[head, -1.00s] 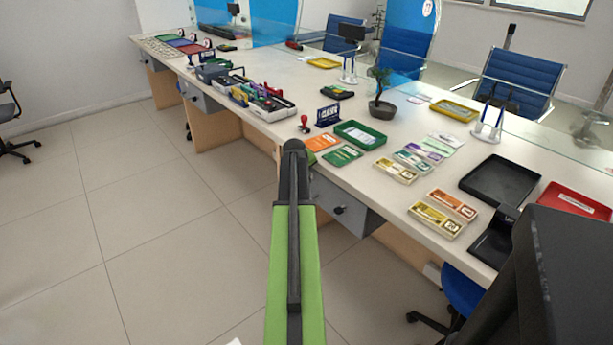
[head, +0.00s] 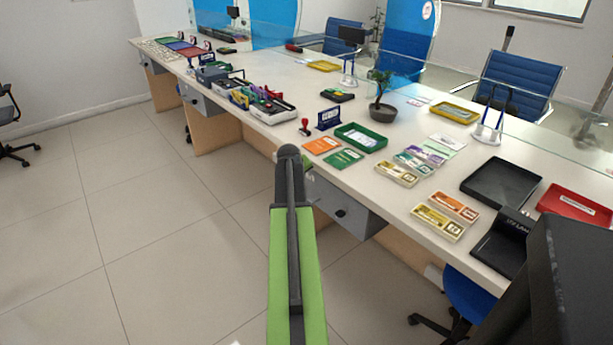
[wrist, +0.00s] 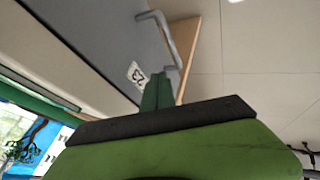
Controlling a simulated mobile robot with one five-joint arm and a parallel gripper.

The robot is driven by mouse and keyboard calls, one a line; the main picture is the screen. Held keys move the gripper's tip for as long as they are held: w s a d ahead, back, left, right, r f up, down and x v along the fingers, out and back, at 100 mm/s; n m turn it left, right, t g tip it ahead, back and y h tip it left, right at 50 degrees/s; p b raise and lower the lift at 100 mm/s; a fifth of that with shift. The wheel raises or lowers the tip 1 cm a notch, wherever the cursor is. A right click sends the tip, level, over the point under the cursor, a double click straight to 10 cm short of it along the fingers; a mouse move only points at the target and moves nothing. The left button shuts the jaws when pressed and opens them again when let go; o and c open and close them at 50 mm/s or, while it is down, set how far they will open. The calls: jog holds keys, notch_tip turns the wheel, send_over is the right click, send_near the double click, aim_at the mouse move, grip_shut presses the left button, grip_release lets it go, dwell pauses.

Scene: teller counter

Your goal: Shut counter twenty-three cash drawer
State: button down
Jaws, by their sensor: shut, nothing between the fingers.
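A grey drawer unit (head: 362,222) with a dark handle (head: 340,212) is under the counter, just right of my arm in the head view. In the wrist view a grey drawer front (wrist: 105,30) fills the upper left, with a bar handle (wrist: 163,40) and a white label (wrist: 137,74) that seems to read 23. My gripper (wrist: 157,90) shows its green fingers closed together and empty, beside the label and below the handle. In the head view my arm hides most of the gripper. I cannot tell how far the drawer stands out.
The counter top (head: 300,85) carries a green tray (head: 361,137), a red stamp (head: 304,127), a potted plant (head: 382,108) and black trays (head: 500,183). A blue chair (head: 465,300) is under the counter at right.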

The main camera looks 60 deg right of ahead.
jog(key=p+v, duration=0.8)
jog(key=v, duration=0.2)
jog(key=shift+w+a, duration=0.2)
jog(key=shift+a, duration=0.25)
jog(key=w+a+r+n+t+y+p, duration=0.1)
jog(key=w+a+r+n+p, duration=0.2)
jog(key=w+a, duration=1.1)
jog(key=w+a+r+n+t+y+p, duration=0.2)
jog(key=w+a+r+n+p, duration=0.15)
jog(key=w+a, duration=1)
jog(key=a+y+p, duration=0.1)
jog(key=a+p, duration=0.2)
jog(key=a, duration=1.5)
jog(key=s+a+n+g+y+p, duration=0.1)
jog(key=s+a, duration=0.2)
jog(key=a, duration=0.6)
jog(key=s+a+n+g+y+p, duration=0.1)
jog(key=s+a+g+y, duration=0.15)
jog(key=a, duration=0.55)
jog(key=s+a+m+g, duration=0.1)
jog(key=s+m, duration=0.1)
jog(key=s, duration=0.4)
jog(key=shift+s+a+b, duration=0.3)
jog(key=shift+s+a, duration=0.05)
jog(key=shift+s, duration=0.05)
